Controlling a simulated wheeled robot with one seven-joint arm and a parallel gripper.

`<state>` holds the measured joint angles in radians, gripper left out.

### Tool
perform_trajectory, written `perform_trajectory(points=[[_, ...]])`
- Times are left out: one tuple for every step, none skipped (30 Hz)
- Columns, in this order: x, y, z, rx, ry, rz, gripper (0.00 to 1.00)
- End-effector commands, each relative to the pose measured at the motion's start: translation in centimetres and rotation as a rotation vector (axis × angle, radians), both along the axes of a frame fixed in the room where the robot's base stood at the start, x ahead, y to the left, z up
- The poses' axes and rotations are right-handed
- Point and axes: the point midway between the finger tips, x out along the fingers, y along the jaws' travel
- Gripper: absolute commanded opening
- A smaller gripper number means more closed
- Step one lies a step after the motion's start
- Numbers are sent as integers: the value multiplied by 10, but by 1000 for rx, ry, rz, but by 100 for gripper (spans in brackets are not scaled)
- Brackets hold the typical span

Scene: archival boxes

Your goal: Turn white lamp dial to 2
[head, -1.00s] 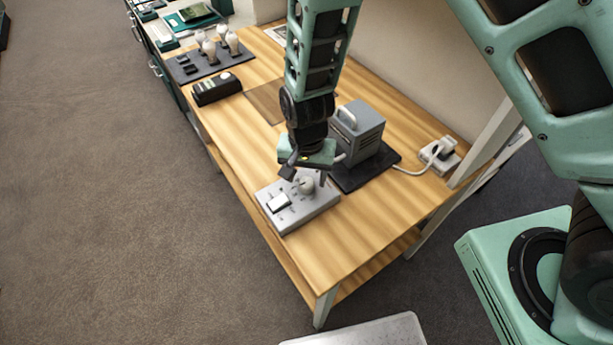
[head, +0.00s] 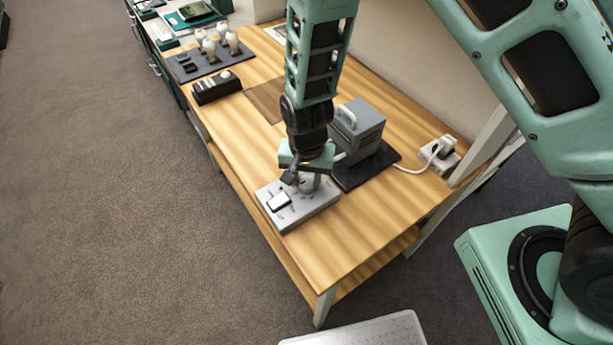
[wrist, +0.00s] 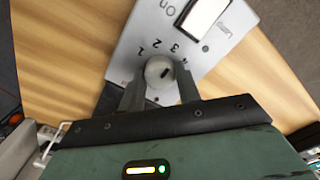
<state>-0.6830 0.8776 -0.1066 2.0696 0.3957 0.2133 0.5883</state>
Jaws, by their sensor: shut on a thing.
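The white lamp dial (wrist: 154,66) is a round knob on a pale grey control box (head: 311,213). In the wrist view it has a short dark mark that slants toward the upper right. Small numbers are printed around its far side; which one the mark points at I cannot tell for sure. My gripper (wrist: 160,88) is shut on the dial, one finger on each side. In the head view my gripper (head: 306,181) is over the dial and partly hides it. A white rocker switch (wrist: 203,16) sits beside the dial, with "On" printed near it.
A grey metal case with a handle (head: 357,130) stands on a black mat (head: 372,176) just right of my gripper. A white cable runs to a socket block (head: 440,157). A black device (head: 216,88) and white bulbs lie farther back. The wooden table (head: 333,248) is clear in front.

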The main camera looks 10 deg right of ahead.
Motion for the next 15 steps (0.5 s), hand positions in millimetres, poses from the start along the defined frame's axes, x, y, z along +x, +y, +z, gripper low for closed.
perform_trajectory(points=[[0,0,0,1,1,16,10],[0,0,0,1,1,28,10],[0,0,0,1,1,48,10],[0,0,0,1,1,65,10],[0,0,0,1,1,82,10],[0,0,0,1,0,109,10],[0,0,0,1,0,130,10],[0,0,0,1,0,151,10],[0,0,0,1,0,184,10],[0,0,0,1,0,206,10],[0,0,0,1,0,232,10],[0,0,0,2,-1,264,10],[0,0,0,2,-1,289,10],[0,0,0,2,-1,314,10],[0,0,0,2,-1,346,10]])
